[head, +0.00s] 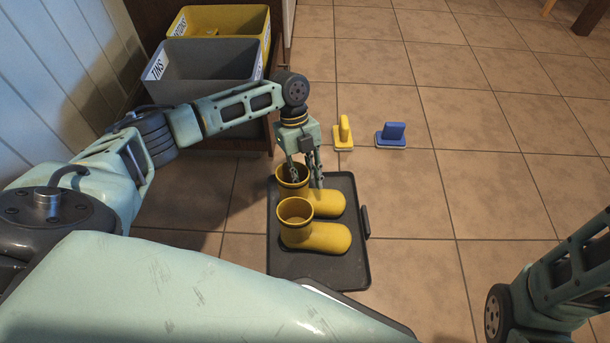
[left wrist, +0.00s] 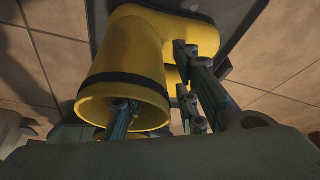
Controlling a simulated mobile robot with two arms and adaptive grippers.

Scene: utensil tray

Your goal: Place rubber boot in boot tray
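Two yellow rubber boots stand upright side by side on the dark boot tray (head: 287,265), toes to the right. The far boot (head: 328,203) is partly hidden by my left gripper; the near boot (head: 318,237) is clear of it. My left gripper (head: 305,175) points down at the far boot's opening, its fingers spread. In the left wrist view one finger is inside the opening of the boot (left wrist: 130,55) and the others are outside its wall, with gaps visible. My right gripper is out of view; only part of that arm shows at lower right.
A yellow bin (head: 240,18) and a grey bin labelled TINS (head: 205,88) stand at the back left. A yellow handled object (head: 344,133) and a blue one (head: 392,134) sit on the tiles beyond the tray. The tiled floor to the right is clear.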

